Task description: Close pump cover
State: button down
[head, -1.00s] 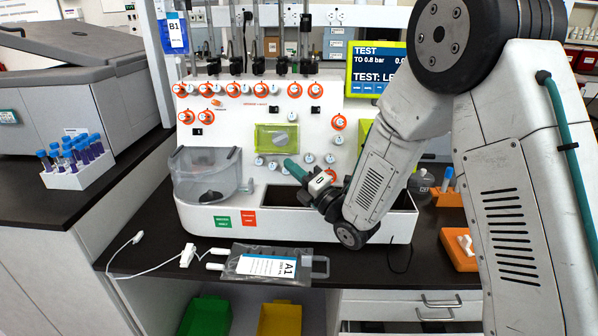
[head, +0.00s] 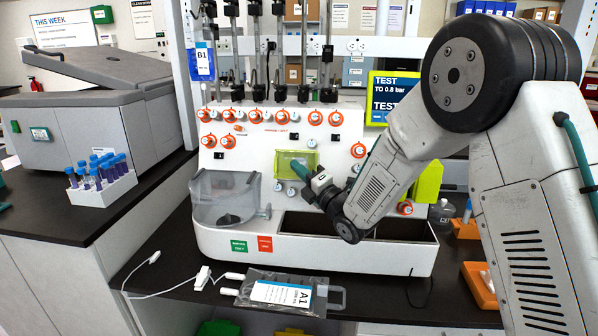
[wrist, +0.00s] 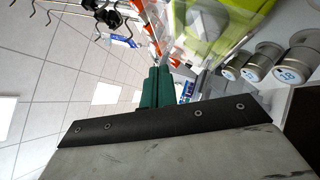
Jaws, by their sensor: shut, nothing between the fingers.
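A yellow-green see-through cover (head: 288,158) sits on the white front of the cell processor (head: 250,240). It looks nearly flat to the front in the head view, but I cannot tell whether it is fully closed. In the wrist view the cover (wrist: 215,30) is close at the top, with a grey rotor shape behind it. My gripper (head: 302,172), with teal fingers, is shut and empty at the cover's lower right. Its fingers (wrist: 155,80) point toward the cover's left side in the wrist view. I cannot tell whether they touch it.
A second yellow-green panel (head: 427,184) stands right of my forearm, partly hidden. Orange-ringed knobs (head: 315,118) and grey numbered knobs (wrist: 292,75) surround the cover. A clear chamber (head: 222,198) juts out at left. A labelled bag (head: 285,292) lies on the counter in front.

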jog(key=shift+w+d+r+m+g+h, duration=0.1)
jog(key=shift+w+r+m+g+h, duration=0.1)
jog(key=shift+w+r+m+h, duration=0.35)
jog(key=shift+w+d+r+m+g+h, duration=0.1)
jog(key=shift+w+r+m+g+h, duration=0.2)
jog(key=shift+w+m, duration=0.4)
